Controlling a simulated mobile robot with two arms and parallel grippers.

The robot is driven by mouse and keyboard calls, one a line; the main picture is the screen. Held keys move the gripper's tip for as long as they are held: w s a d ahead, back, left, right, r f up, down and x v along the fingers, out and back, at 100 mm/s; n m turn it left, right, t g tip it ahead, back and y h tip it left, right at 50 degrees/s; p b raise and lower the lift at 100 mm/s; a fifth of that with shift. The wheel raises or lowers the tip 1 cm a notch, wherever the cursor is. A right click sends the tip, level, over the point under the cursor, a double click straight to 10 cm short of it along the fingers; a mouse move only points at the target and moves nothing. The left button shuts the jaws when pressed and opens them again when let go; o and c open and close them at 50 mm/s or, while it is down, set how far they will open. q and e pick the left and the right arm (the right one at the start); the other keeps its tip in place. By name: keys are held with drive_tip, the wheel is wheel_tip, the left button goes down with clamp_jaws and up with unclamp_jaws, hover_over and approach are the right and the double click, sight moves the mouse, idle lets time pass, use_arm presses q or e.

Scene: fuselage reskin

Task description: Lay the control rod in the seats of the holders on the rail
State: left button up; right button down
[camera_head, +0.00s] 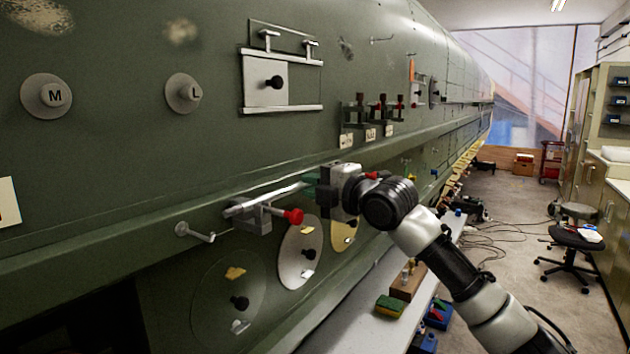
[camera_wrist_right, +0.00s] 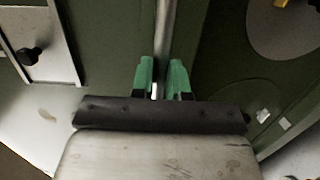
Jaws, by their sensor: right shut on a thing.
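The control rod (camera_head: 275,194) is a thin silver bar running along the rail (camera_head: 130,236) on the green fuselage side. My right gripper (camera_head: 314,190) is shut on it with green fingertips. In the right wrist view, the rod (camera_wrist_right: 166,32) runs up from between the green fingers (camera_wrist_right: 162,82). The rod's left end is over or at a grey holder (camera_head: 260,216) with a red knob (camera_head: 293,216); I cannot tell whether it touches the seat. Another red knob (camera_head: 371,175) shows behind my gripper; its holder is mostly hidden. My left gripper is not in view.
A small hook (camera_head: 197,233) sticks out left of the holder. Round plates (camera_head: 300,252) hang below the rail. A framed panel with a black knob (camera_head: 274,82) and several red-knobbed clamps (camera_head: 380,107) are above. A bench (camera_head: 352,308) below carries a yellow-green sponge (camera_head: 389,306).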

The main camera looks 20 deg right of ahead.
drive_tip(key=shift+p, duration=0.4)
idle(0.5)
drive_tip(key=shift+f+b, duration=0.55)
drive_tip(key=shift+f, duration=0.6)
idle(0.6)
drive_tip(key=c, duration=1)
unclamp_jaws()
drive_tip(key=shift+c, duration=0.2)
drive_tip(key=shift+s, duration=0.1)
